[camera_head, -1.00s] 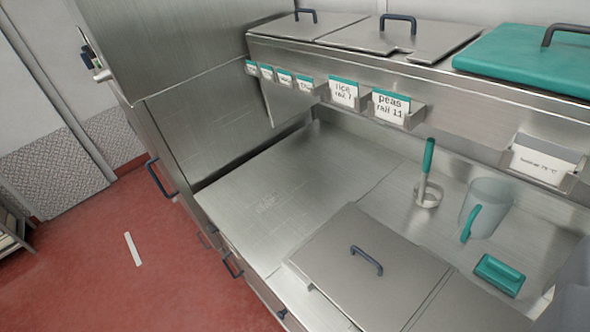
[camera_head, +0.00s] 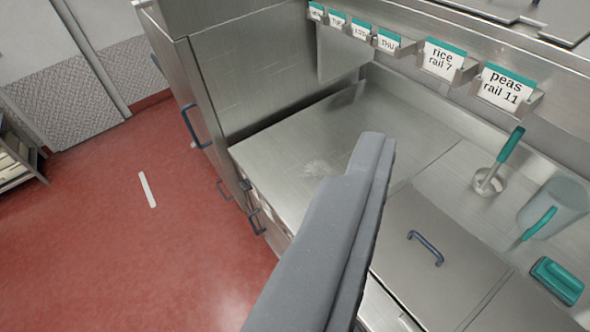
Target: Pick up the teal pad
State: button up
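The teal pad (camera_head: 557,281) is a small block with a raised top, lying on the steel counter near the right edge of the view. A grey, long part of my own arm end, my gripper (camera_head: 372,150), reaches up from the bottom into the middle of the view. It is left of the pad and apart from it in the picture. A seam runs along its length, but I cannot make out two separate fingertips or any gap between them. Nothing is seen held.
A clear jug (camera_head: 556,205) with a teal handle and a teal-handled ladle (camera_head: 497,165) stand behind the pad. A lidded hatch (camera_head: 430,270) with a blue handle is to its left. Label holders (camera_head: 445,60) line the rail above. The counter (camera_head: 290,140) at left is bare.

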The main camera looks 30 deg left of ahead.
aim_at(565, 286)
jog(key=z, duration=1.6)
jog(key=k, duration=1.05)
jog(key=u, duration=0.55)
jog(key=i, duration=1)
jog(key=z, duration=0.05)
